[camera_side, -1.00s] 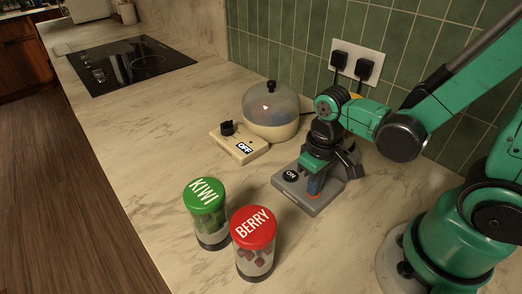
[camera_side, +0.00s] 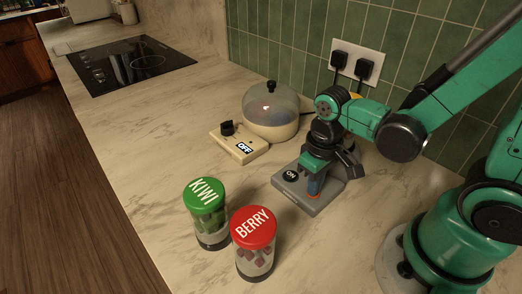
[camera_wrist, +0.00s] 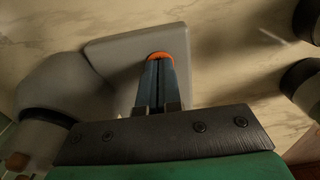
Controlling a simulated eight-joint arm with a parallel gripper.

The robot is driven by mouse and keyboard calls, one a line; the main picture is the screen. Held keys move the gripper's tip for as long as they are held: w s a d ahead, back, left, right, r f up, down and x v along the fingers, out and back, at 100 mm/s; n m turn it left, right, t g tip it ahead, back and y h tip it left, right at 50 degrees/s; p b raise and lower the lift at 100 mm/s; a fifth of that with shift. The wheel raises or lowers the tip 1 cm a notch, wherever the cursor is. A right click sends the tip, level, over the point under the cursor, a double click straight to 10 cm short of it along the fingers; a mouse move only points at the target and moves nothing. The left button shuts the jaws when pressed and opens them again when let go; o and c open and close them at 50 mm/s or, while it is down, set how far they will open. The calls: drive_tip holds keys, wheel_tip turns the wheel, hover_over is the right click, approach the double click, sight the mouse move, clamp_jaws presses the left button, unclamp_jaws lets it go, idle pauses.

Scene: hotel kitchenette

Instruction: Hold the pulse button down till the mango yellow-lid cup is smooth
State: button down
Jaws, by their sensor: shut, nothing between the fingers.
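The grey blender base (camera_side: 298,198) sits on the counter below my arm, its small round display reading ON. My gripper (camera_side: 316,188) points down at it, shut and empty, with its fingertips at the orange button (camera_wrist: 160,55). The fingertips cover most of the button, and only an orange rim shows. A small patch of yellow (camera_side: 355,96) shows behind my arm; I cannot tell whether it is the mango cup's lid. The wrist view shows a rounded grey body (camera_wrist: 62,92) with a dark band beside the base. The mango cup's contents cannot be seen.
A green-lid KIWI cup (camera_side: 205,215) and a red-lid BERRY cup (camera_side: 254,243) stand in front of the base. A domed cooker (camera_side: 270,112) and a switch box reading OFF (camera_side: 238,146) are behind. Wall plugs (camera_side: 355,65) and a hob (camera_side: 130,65) are farther back.

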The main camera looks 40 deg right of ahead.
drive_tip(key=shift+r, duration=2.5)
drive_tip(key=w+d+r+t, duration=0.1)
drive_tip(key=w+r+t, duration=0.3)
drive_tip(key=r+t, duration=0.2)
drive_tip(key=shift+d+t, duration=0.15)
drive_tip(key=shift+t, duration=0.45)
drive_tip(key=shift+w, duration=0.1)
idle(0.4)
